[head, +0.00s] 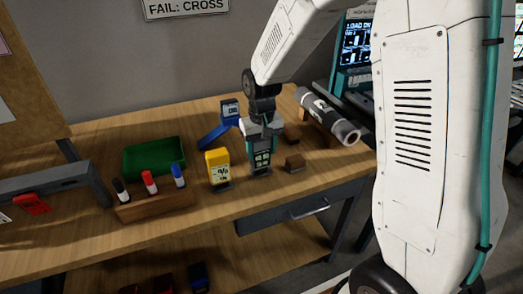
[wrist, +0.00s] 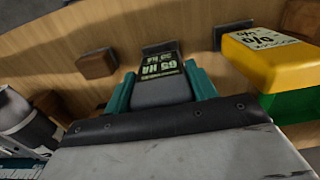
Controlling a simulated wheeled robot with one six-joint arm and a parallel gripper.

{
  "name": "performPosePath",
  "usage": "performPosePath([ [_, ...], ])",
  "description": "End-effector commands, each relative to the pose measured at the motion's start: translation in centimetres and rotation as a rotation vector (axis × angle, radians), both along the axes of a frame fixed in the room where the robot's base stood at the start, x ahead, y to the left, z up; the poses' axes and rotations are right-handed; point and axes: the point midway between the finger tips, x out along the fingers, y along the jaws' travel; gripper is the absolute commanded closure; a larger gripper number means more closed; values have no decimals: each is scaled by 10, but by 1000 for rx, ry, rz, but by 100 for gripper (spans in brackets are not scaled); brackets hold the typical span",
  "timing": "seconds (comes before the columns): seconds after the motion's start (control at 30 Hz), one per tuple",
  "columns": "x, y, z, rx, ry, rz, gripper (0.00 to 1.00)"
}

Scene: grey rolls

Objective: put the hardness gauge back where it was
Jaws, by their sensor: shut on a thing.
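The hardness gauge (head: 262,160) is a dark grey handheld device with a pale green display. It stands roughly upright over the wooden bench, right of a yellow gauge. In the wrist view its display reads 65 HA (wrist: 160,65). My gripper (head: 262,139) is above it with its teal fingers shut on its two sides; the fingers also show in the wrist view (wrist: 161,88). A small dark plate (wrist: 160,47) is just beyond the gauge's end. I cannot tell whether the gauge's lower end touches the bench or plate.
The yellow gauge (head: 217,166) stands close on the left. A wooden block (head: 295,163) is close on the right. Behind are a blue device (head: 229,110) and a grey roll (head: 328,115) on a wooden cradle. A marker rack (head: 150,207) and green tray (head: 153,157) are further left.

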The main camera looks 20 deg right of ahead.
Motion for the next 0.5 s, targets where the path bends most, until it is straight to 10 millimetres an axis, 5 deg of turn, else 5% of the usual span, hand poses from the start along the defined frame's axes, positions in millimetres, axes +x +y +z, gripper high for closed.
performPosePath([
  [0.4,0,0,-10,0,-1,0,64],
  [0.43,0,0,-11,0,-1,0,41],
  [0.5,0,0,-10,0,-2,0,22],
])
